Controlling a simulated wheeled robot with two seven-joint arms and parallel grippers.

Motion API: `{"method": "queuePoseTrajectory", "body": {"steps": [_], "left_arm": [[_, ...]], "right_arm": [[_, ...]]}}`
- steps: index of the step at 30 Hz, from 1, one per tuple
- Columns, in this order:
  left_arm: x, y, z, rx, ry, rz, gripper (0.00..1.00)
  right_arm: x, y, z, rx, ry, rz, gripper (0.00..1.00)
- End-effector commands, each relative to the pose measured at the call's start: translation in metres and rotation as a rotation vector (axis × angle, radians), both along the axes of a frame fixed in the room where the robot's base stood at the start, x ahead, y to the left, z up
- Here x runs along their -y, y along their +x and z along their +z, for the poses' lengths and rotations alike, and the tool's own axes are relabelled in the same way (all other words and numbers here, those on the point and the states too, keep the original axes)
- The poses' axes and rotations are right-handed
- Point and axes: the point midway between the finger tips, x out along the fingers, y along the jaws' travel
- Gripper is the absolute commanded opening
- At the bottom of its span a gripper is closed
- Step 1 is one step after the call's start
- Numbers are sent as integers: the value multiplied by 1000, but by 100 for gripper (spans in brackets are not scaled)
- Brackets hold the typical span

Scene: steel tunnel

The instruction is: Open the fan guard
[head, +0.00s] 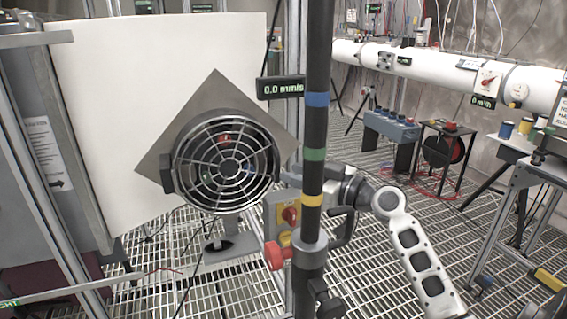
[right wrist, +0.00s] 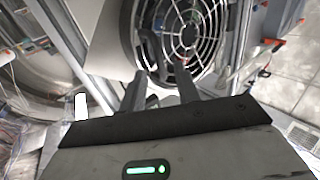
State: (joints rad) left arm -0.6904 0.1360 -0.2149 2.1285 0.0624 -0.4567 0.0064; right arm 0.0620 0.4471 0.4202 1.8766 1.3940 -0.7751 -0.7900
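The fan guard (head: 229,167), a round metal grille with spokes and rings, sits shut over the fan on a tilted square grey plate (head: 215,95). Dark grip-like blocks show at its left and right rim. My right gripper (head: 287,176) is at the right rim of the guard, partly hidden by a dark banded pole. The right wrist view shows my right gripper's two fingers (right wrist: 161,80) apart, pointing at the guard (right wrist: 192,36). A dark curved handle (right wrist: 147,48) lies just beyond the fingertips; I cannot tell whether they touch it. My left gripper is not in view.
The upright pole (head: 316,135) with blue, green and yellow bands stands in front of my right wrist. A yellow box with a red knob (head: 289,214) is below the gripper. A white panel (head: 120,100) stands behind the fan. Grated floor lies around.

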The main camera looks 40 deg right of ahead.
Motion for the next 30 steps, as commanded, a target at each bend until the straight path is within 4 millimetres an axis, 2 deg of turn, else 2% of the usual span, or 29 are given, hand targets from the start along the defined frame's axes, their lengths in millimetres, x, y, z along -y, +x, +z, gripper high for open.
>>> {"method": "queuePoseTrajectory", "body": {"steps": [3, 7, 18, 19, 22, 30], "left_arm": [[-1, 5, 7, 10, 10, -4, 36], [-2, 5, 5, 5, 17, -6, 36], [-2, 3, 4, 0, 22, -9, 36], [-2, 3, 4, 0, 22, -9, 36], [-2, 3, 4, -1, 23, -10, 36], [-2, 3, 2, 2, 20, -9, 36]], "right_arm": [[-7, 19, 2, 0, 2, 1, 32], [-11, 31, 1, 0, 0, 1, 32], [-14, 36, -1, -1, -1, 1, 32], [-14, 36, -1, -1, -1, 1, 29], [-14, 36, -1, -1, -1, 1, 1], [-18, 36, -2, -1, -3, 2, 0]]}}
